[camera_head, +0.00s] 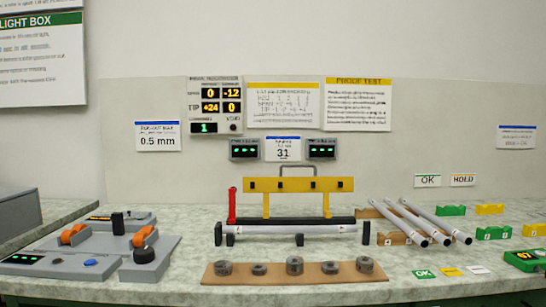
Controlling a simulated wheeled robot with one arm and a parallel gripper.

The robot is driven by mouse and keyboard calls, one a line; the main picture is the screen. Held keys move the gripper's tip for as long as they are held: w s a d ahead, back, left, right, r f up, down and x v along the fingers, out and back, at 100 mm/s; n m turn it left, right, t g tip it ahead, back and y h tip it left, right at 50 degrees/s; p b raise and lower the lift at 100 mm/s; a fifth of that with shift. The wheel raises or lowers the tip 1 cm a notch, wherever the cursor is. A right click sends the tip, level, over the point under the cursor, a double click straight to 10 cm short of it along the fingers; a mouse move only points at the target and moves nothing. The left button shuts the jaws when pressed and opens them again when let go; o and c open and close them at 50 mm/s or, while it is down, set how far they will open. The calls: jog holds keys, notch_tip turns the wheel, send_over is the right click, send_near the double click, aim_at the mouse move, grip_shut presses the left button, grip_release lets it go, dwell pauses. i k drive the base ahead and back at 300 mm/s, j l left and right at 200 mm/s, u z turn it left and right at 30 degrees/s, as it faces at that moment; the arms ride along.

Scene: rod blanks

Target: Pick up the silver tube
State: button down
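Several silver tubes are in view, and I cannot tell which one the task means. One silver tube (265,229) lies level across black supports at the front of the yellow-framed fixture (298,185) in the middle of the bench. Three more silver tubes (404,222) lie side by side, slanting, on a brown notched rack (397,238) to the right of the fixture. Their near ends point toward the lower right.
A brown strip with several grey round parts (294,265) lies in front of the fixture. A grey device with orange clamps (110,245) stands at left. Green and yellow blocks (492,232) and small cards (452,271) are at right. A panel with displays stands behind.

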aim_at(317, 230)
jog(key=j+u, duration=0.4)
jog(key=j, duration=1.1)
jog(key=k, duration=0.05)
